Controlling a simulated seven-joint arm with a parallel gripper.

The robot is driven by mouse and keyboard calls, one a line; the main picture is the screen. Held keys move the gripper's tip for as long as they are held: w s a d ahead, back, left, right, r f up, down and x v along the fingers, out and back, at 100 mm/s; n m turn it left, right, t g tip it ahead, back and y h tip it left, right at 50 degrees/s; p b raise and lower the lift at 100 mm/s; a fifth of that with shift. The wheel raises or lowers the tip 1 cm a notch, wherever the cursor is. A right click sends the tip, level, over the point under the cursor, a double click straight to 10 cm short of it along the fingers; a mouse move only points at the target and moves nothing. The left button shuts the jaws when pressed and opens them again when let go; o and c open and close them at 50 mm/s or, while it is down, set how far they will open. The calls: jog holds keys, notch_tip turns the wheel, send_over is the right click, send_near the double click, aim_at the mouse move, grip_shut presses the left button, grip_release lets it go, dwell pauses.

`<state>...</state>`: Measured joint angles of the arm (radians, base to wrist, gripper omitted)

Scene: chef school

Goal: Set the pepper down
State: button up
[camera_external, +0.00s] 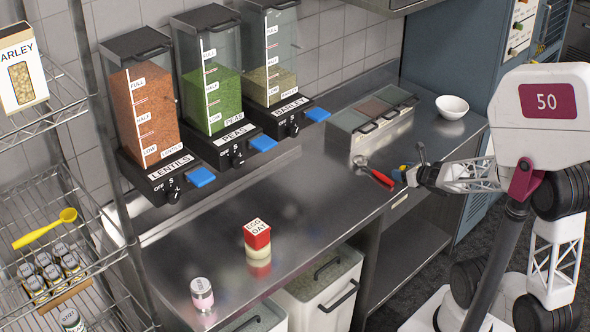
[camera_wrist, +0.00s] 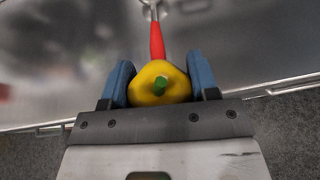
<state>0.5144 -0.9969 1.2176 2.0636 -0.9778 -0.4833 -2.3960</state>
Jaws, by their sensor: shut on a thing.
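A yellow pepper with a green stem (camera_wrist: 150,84) is between the blue fingers of my gripper (camera_wrist: 160,84) in the wrist view. The fingers are shut on its two sides. In the external view my gripper (camera_external: 402,172) is at the right part of the steel counter, near its front edge. The pepper shows there only as a small yellow patch, mostly hidden. I cannot tell whether it touches the counter (camera_external: 330,212).
A red-handled utensil (camera_external: 378,176) lies on the counter just beyond my gripper. A lidded grey container (camera_external: 370,125) and a white bowl (camera_external: 452,106) stand behind. A red-topped container (camera_external: 257,238) and a small jar (camera_external: 202,294) stand left. The middle of the counter is clear.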

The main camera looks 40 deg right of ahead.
jog(key=a+n+y, duration=0.1)
jog(key=a, duration=0.2)
jog(key=w+a+n+y, duration=0.1)
jog(key=a+n+y, duration=0.1)
jog(key=a, duration=0.1)
jog(key=a+n+y, duration=0.1)
jog(key=a+y, duration=0.1)
jog(key=a, duration=0.1)
jog(key=shift+w+a+r+n+g, duration=0.2)
jog(key=shift+w+a+n+g, duration=0.1)
jog(key=shift+w, duration=0.1)
jog(key=a+n+g+y, duration=0.1)
jog(key=a+y, duration=0.1)
jog(key=a, duration=0.1)
jog(key=s+a+n+g+y, duration=0.1)
jog(key=a+n+y, duration=0.1)
jog(key=a, duration=0.2)
jog(key=s+a+n+g+y, duration=0.1)
jog(key=a+n, duration=0.1)
jog(key=a, duration=0.1)
jog(key=shift+a+f+y, duration=0.15)
jog(key=shift+a+y, duration=0.2)
jog(key=shift+y, duration=0.05)
jog(key=shift+w, duration=0.15)
send_over(329, 196)
jog(key=shift+f, duration=0.7)
jog(key=shift+f, duration=1.8)
jog(key=shift+f, duration=0.15)
jog(key=o, duration=0.9)
